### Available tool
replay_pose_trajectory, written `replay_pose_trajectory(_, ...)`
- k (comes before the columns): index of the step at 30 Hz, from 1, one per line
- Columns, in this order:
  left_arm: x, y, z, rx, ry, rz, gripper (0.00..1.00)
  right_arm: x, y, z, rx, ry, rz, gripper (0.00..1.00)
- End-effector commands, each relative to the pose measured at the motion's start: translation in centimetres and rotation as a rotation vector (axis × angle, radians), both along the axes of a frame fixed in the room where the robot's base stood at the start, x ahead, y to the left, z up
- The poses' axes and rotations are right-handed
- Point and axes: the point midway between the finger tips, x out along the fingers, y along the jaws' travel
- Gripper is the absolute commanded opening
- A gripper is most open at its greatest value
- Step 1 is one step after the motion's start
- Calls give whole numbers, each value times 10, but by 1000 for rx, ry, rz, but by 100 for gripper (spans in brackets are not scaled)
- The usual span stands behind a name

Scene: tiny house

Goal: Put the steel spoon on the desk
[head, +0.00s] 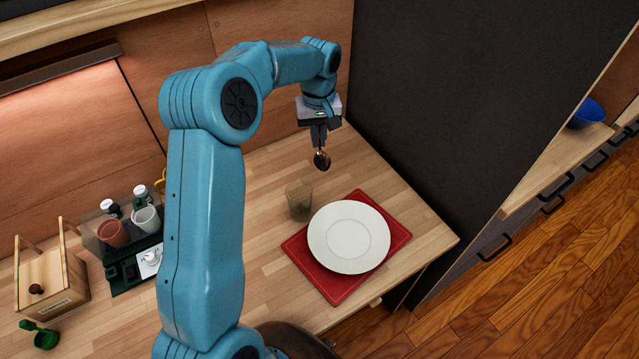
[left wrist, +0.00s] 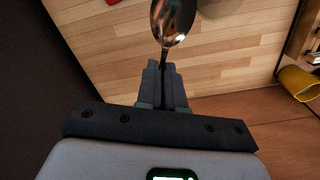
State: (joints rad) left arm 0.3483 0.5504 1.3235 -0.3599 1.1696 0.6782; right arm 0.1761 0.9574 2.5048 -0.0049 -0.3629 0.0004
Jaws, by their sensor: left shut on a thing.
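The steel spoon (head: 321,160) hangs bowl-down below my left gripper (head: 319,134) in the head view. The left gripper is shut on the spoon's handle. In the left wrist view the spoon's shiny bowl (left wrist: 174,22) sticks out beyond the closed fingers (left wrist: 165,85). The wooden desk top (head: 255,240) lies beneath the spoon; whether the bowl touches it I cannot tell. My right gripper is not in view.
A glass (head: 299,200) stands near the spoon, beside a white plate (head: 349,237) on a red mat (head: 335,292). A dark organizer with cups (head: 112,233) and a wooden box (head: 52,285) stand at left. A dark partition (head: 450,90) rises behind the desk's right side.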

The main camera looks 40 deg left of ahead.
Motion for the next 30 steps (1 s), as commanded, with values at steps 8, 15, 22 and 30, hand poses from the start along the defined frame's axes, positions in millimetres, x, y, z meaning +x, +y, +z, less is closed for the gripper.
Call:
replay_pose_trajectory(8, 0, 0, -80, -1, 5, 0, 0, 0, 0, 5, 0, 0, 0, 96)
replay_pose_trajectory(15, 3, 2, -111, 1, 1, 0, 0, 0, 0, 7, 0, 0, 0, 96)
replay_pose_trajectory(22, 3, 3, -141, 0, 3, 0, 0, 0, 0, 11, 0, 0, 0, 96)
replay_pose_trajectory(30, 4, 3, -153, 2, -1, 0, 0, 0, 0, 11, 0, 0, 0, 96)
